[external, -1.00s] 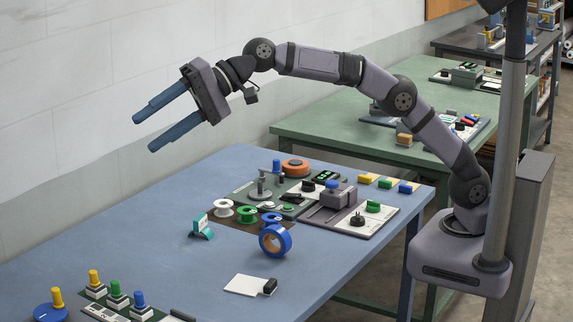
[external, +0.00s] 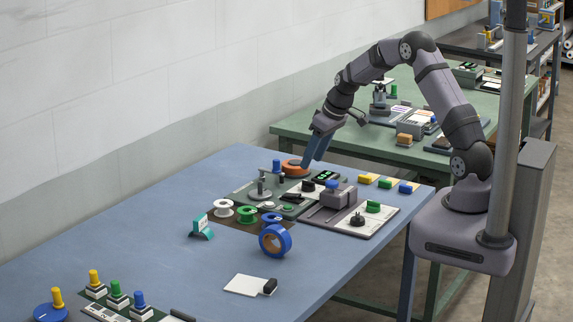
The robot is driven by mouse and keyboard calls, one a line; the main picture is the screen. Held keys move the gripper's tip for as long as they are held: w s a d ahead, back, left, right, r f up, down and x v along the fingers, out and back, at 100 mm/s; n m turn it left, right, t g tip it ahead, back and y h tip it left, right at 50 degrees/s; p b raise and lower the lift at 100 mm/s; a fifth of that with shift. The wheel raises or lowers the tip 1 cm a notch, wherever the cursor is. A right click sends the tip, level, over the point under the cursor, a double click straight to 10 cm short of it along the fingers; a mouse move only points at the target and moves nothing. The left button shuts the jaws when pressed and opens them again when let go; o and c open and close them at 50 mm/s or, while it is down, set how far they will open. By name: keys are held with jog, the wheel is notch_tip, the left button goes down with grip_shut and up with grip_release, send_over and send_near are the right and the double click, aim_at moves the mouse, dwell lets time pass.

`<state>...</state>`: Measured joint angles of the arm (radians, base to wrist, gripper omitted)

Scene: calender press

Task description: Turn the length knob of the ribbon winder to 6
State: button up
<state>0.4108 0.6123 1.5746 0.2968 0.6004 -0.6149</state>
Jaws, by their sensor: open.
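A green-based device (external: 240,193), which looks like the ribbon winder, sits at the far right of the blue table. It carries a metal post with a round plate (external: 264,190), an orange disc (external: 294,168), a small display with green digits (external: 325,175) and a dark round knob (external: 308,186). I cannot tell for sure which knob is the length knob, and its scale is too small to read. My gripper (external: 308,164) is open and points down just above the orange disc, behind the dark knob. One finger largely hides the other. Nothing shows between them.
A grey unit (external: 338,197) with a black knob (external: 357,219) and a green knob (external: 373,206) stands beside the device. Yellow, green and blue blocks lie behind. The table's left middle is clear.

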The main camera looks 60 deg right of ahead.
aim_at(311, 182)
jog(key=shift+s+d+f+p+x, duration=0.15)
jog(key=shift+p+x, duration=0.3)
jog(key=shift+x, duration=0.8)
jog(key=shift+s+d+p+x, duration=0.25)
jog(key=shift+p+x, duration=0.2)
jog(key=shift+x, duration=0.75)
jog(key=shift+s+d+f+p+x, duration=0.15)
jog(key=shift+p+x, duration=0.3)
jog(key=shift+x, duration=0.8)
jog(key=c, duration=1)
